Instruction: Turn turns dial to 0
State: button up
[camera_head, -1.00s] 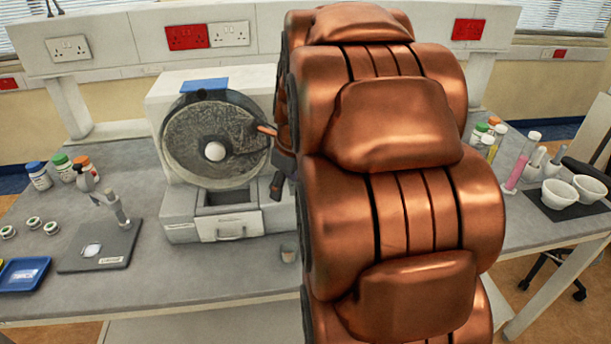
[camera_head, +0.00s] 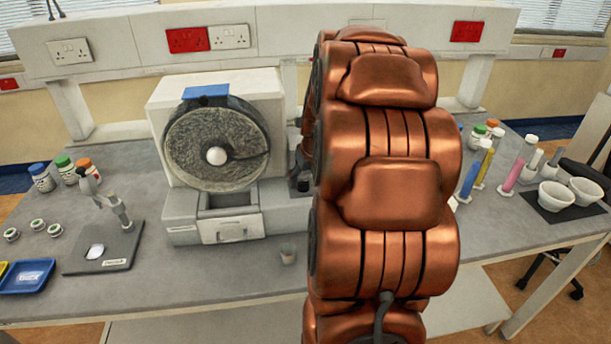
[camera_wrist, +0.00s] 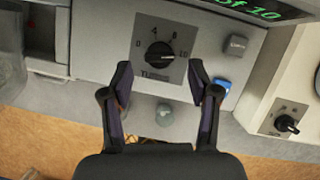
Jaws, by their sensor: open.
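The turns dial (camera_wrist: 159,55) is a black knob on a square grey plate with small marks around it, in the upper middle of the wrist view. The word below it is partly legible and seems to read TURNS. A 0 shows at its left; I cannot tell surely which mark the knob points to. My gripper (camera_wrist: 161,78) is open and empty, its two dark fingertips to the left and right just below the knob, apart from it. In the head view my copper arm hides the dial and most of the gripper, beside the drum machine (camera_head: 190,235).
On the same panel are a display with green text (camera_wrist: 250,10), a grey button (camera_wrist: 236,45) and a blue button (camera_wrist: 222,83). Another dial (camera_wrist: 287,124) sits on a white device at right. A small cup (camera_head: 288,253) stands before the machine; colored tubes (camera_head: 470,178) stand right of my arm.

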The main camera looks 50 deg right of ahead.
jog(key=shift+x, duration=0.85)
grip_shut()
